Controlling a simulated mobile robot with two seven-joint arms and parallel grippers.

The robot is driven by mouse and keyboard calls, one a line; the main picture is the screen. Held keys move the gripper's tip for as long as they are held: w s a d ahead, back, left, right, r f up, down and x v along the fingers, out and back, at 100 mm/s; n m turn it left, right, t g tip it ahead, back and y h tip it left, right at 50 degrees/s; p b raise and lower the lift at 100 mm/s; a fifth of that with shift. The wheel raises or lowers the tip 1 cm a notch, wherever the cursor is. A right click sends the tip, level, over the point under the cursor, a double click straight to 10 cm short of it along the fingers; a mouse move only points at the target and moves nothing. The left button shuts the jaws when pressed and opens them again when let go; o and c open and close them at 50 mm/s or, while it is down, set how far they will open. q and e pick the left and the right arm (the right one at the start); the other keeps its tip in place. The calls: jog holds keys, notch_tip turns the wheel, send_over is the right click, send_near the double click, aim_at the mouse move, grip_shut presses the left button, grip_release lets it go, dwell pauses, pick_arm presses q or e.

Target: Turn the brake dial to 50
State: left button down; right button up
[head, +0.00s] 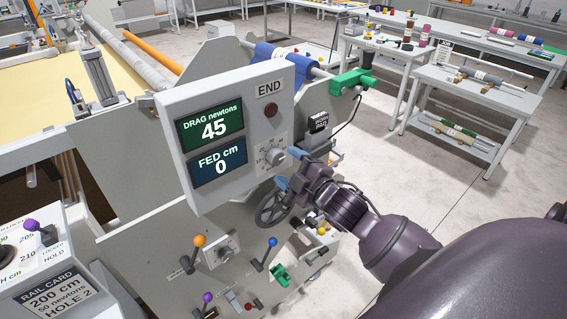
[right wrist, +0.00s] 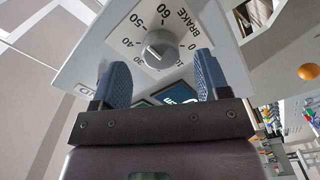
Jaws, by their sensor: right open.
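The brake dial (head: 272,156) is a pale round knob on the front of a grey control box (head: 235,95). In the right wrist view the knob (right wrist: 160,48) shows with BRAKE and a printed scale running from 0 to 60. Its exact pointer setting is too small to read. The drag screen (head: 211,128) reads 45 newtons. My right gripper (head: 288,168) is open just in front of the dial's lower right side. In the wrist view its blue fingers (right wrist: 162,75) stand either side of the knob, apart from it. My left gripper is out of view.
A handwheel (head: 272,208) and orange (head: 199,241) and blue (head: 272,242) levers sit below. A rail card (head: 58,290) reads 200 cm, 50 newtons, hole 2. Floor is free at right.

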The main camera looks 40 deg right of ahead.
jog(key=s+b, duration=0.1)
jog(key=s, duration=0.7)
jog(key=shift+d, duration=0.35)
